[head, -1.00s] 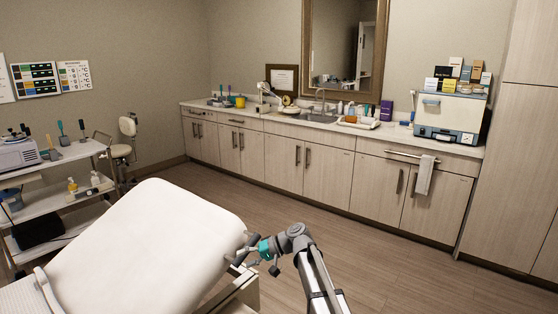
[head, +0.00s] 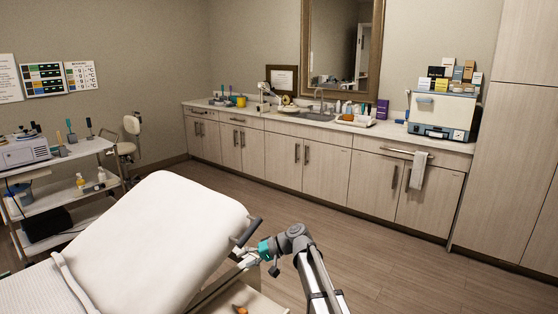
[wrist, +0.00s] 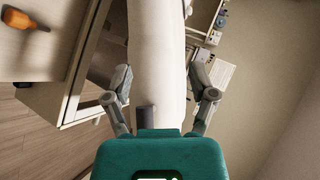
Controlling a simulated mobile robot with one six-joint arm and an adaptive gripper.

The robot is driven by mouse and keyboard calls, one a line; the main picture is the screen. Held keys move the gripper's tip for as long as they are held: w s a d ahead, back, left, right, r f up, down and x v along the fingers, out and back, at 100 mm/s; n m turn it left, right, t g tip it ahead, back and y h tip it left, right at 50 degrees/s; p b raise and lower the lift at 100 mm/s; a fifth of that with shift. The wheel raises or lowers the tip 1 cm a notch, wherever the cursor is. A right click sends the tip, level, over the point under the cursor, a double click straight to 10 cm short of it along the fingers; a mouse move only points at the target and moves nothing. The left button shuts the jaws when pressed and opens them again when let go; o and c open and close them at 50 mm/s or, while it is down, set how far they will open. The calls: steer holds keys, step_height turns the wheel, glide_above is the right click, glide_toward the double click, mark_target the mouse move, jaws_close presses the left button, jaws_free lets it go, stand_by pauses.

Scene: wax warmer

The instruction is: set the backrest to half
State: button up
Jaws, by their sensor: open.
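The treatment bed's white backrest (head: 165,225) is raised at a slant at the lower left of the head view. The grey handle (wrist: 147,118) lies between the fingers, nearer the left one. I cannot tell whether a finger touches it.
A trolley (head: 70,160) stands at the left. A counter with cabinets (head: 310,165) runs along the back wall. The wooden floor (head: 400,260) on the right is clear.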

steer(key=s+d+f+m+h, duration=0.1)
steer(key=s+d+f+h, duration=0.3)
steer(key=s+d, duration=0.4)
steer(key=s+d+f+m+h, duration=0.1)
steer(key=s+d+f+h, duration=0.2)
steer(key=s+d+h, duration=0.5)
steer(key=s+d+f+m+h, duration=0.1)
steer(key=s+d+f, duration=0.35)
steer(key=d, duration=0.65)
step_height(320, 180, up, 14)
steer(key=p, duration=1.3)
steer(key=shift+r+p, duration=0.2)
steer(key=shift+p, duration=0.1)
